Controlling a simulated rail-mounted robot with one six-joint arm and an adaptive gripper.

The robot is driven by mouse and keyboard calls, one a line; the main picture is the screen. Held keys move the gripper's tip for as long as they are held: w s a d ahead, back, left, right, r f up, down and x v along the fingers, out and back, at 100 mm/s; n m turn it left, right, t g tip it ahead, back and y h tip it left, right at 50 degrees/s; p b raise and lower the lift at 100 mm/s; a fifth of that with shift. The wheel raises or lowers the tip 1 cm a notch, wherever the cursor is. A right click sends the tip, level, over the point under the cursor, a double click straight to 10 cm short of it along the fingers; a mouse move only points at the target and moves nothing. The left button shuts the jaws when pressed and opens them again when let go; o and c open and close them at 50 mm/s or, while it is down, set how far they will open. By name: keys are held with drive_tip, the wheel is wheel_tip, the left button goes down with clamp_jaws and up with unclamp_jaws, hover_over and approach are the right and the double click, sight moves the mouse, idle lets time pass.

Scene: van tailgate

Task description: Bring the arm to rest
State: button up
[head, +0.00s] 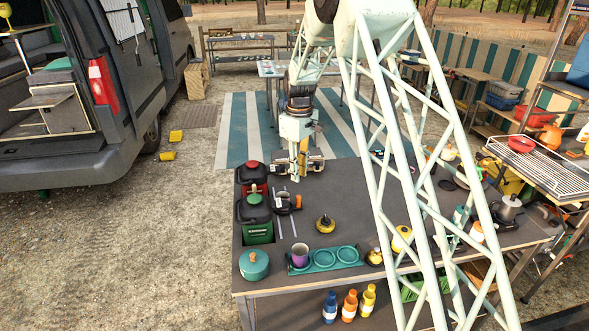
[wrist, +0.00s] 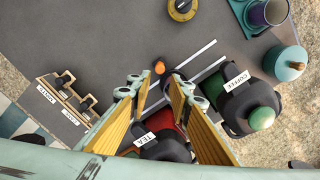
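My gripper (head: 296,176) hangs down over the far left part of the grey table (head: 322,192), near the canisters. In the wrist view its two yellow-padded fingers (wrist: 157,88) are spread apart with nothing held between them. A red canister labelled TEA (wrist: 163,147) shows below and between the fingers, partly hidden by them. A green canister labelled COFFEE (wrist: 238,100) stands to the right of the fingers. My lattice arm covers part of the table's right side in the head view.
On the table are a teal pot (head: 254,265), a teal tray (head: 318,262) with a purple mug (head: 300,254), and a yellow-black round item (head: 325,223). A wooden holder (wrist: 68,96) stands left of the fingers. A van (head: 90,85) is at left; the table's middle is fairly clear.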

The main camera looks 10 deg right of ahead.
drive_tip(key=shift+r, duration=0.1)
drive_tip(key=s+a+r+m+t, duration=0.1)
drive_tip(key=s+r+m, duration=0.1)
drive_tip(key=s+r, duration=1.2)
drive_tip(key=s+a+r+m+t, duration=0.1)
drive_tip(key=s+a+r+m, duration=0.1)
drive_tip(key=s+r, duration=1.2)
drive_tip(key=s+r+m+t, duration=0.1)
drive_tip(key=s+m, duration=0.3)
drive_tip(key=s, duration=3.1)
drive_tip(key=shift+a+r+t, duration=0.35)
drive_tip(key=shift+a+t, duration=0.05)
drive_tip(key=shift+t, duration=0.1)
drive_tip(key=shift+w, duration=0.1)
